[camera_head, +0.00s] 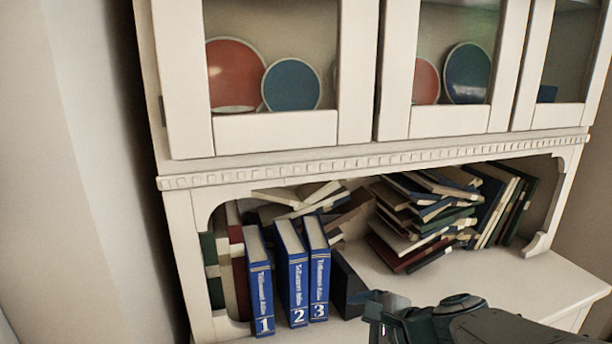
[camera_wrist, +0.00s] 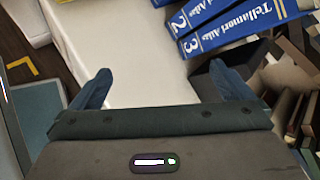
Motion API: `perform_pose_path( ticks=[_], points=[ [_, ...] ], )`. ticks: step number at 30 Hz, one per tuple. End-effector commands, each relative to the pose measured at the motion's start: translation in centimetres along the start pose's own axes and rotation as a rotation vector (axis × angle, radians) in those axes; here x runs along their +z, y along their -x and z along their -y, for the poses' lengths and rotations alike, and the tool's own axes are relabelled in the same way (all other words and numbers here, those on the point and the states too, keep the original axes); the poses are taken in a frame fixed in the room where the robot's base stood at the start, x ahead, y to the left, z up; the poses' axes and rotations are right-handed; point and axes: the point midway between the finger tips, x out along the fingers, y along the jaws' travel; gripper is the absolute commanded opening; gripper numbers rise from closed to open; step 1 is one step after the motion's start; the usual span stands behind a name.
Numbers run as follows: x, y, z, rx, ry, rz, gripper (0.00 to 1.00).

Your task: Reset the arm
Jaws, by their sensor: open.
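My gripper (camera_wrist: 160,88) is open in the wrist view, its two dark fingers spread wide with nothing between them but bare white shelf surface. In the head view my gripper (camera_head: 374,304) is at the lower right of the blue volumes, over the shelf, seen partly from behind. Three blue atlas volumes stand at the left of the shelf: volume 1 (camera_head: 260,290), volume 2 (camera_head: 294,275) and volume 3 (camera_head: 319,270). In the wrist view, volumes 2 (camera_wrist: 190,15) and 3 (camera_wrist: 240,25) show at the top, beyond the right finger.
A white cabinet (camera_head: 372,168) surrounds the shelf. A slanted pile of books (camera_head: 425,215) lies at its middle and right. Plates (camera_head: 291,85) stand behind the upper doors. Bare shelf surface (camera_head: 490,275) lies in front of the pile.

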Motion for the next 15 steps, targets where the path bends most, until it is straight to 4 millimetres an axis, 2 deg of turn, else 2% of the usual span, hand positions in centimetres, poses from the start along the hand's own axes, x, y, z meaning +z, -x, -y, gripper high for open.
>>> perform_pose_path(
  ticks=[1,6,10,15],
  points=[
    [1.5,1.4,0.0,0.052,0.121,-0.012,1.00],
    [2.9,4.2,-1.8,0.245,0.547,-0.061,1.00],
    [3.3,7.0,-2.4,0.395,0.870,-0.098,1.00],
    [3.0,10.7,-2.1,0.583,1.247,-0.144,1.00]
  ],
)
